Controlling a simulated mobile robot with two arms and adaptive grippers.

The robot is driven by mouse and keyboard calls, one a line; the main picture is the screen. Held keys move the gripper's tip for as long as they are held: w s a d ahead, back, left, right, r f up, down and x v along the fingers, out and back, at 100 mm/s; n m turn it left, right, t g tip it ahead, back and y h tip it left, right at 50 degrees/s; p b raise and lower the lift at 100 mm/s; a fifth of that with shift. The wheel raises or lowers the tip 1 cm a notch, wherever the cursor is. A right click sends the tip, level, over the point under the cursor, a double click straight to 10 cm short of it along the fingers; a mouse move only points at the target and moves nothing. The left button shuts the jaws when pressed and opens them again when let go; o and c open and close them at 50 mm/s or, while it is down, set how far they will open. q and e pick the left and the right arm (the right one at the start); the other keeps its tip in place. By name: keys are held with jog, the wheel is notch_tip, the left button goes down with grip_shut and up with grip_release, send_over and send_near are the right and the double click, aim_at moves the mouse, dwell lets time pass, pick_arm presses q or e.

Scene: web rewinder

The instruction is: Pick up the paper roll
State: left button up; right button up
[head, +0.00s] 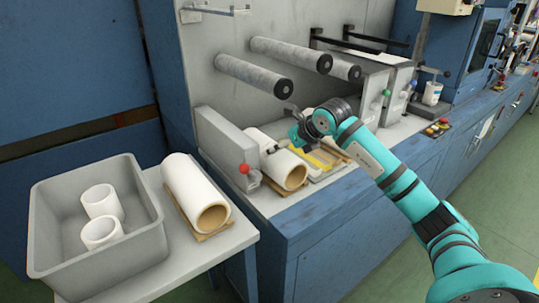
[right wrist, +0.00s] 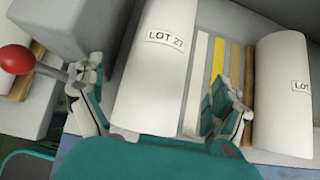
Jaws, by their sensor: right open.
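A white paper roll (head: 279,163) with a brown core lies on the machine's shelf, right of a red knob. In the right wrist view, the roll (right wrist: 150,78) carries a "LOT 27" label and lies between my finger pads. My right gripper (head: 287,143) is open above the roll, one finger on each side. It also shows open in the right wrist view (right wrist: 160,104); I cannot tell whether the pads touch the paper. My left gripper is not in view.
A second labelled roll (right wrist: 284,85) lies at the right, beyond coloured strips. The red knob (head: 244,168) is close on the left. Another white roll (head: 192,190) and a grey bin (head: 130,250) with two short tubes stand on the side table. Grey rollers (head: 254,75) jut out above.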

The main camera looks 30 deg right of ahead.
jog(key=x, duration=0.3)
jog(key=shift+w, duration=0.15)
jog(key=p+x, duration=0.1)
jog(key=x, duration=0.3)
jog(key=shift+w+f, duration=0.15)
jog(key=shift+w, duration=0.15)
jog(key=shift+w+f, duration=0.1)
jog(key=shift+f, duration=0.1)
jog(key=c, duration=1.2)
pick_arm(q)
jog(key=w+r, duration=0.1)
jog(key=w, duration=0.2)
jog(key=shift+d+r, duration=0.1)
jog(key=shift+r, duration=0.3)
pick_arm(e)
jog(key=shift+r, duration=0.15)
jog(key=shift+c, duration=1.3)
pick_arm(q)
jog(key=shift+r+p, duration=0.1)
jog(key=shift+p, duration=0.2)
pick_arm(e)
jog(key=shift+r, duration=0.1)
